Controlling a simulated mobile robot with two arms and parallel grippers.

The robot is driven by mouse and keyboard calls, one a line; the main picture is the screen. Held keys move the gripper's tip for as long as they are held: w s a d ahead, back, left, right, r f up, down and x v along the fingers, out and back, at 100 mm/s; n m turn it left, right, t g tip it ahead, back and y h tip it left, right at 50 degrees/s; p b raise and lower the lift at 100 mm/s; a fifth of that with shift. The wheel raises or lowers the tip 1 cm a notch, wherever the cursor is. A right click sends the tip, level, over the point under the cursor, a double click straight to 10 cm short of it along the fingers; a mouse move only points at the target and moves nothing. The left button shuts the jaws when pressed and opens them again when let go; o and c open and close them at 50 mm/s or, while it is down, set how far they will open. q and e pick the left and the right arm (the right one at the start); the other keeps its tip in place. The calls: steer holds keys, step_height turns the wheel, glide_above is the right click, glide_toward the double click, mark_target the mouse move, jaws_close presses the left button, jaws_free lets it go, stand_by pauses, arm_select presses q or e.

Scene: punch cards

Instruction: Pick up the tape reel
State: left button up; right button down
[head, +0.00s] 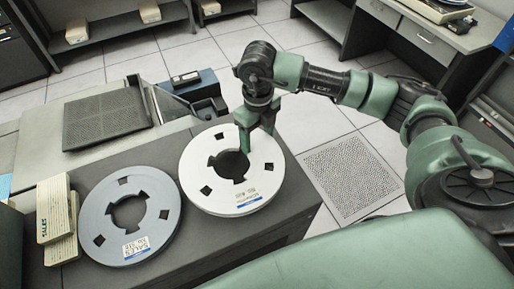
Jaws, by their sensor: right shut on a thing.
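A white tape reel (204,199) with a dark centre hole and square cutouts is at the right end of the dark counter (235,252). My right gripper (257,143) reaches down to its far rim and is shut on that rim, with one finger over the inner face. I cannot tell whether the reel is raised off the counter. A grey-blue tape reel (164,215) with a white label lies to its left on the counter. My left gripper is not in view.
Stacked cream card boxes (57,220) stand at the counter's left end. Behind the reels are a blue-grey device (190,88) and a dark ribbed panel (104,119). A perforated floor tile (350,177) lies right of the counter. A desk (425,40) stands at the back right.

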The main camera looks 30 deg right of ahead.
step_height(320, 180, up, 20)
steer(key=p, duration=0.1)
steer(key=shift+p, duration=0.35)
steer(key=shift+f, duration=0.15)
stand_by(0.6)
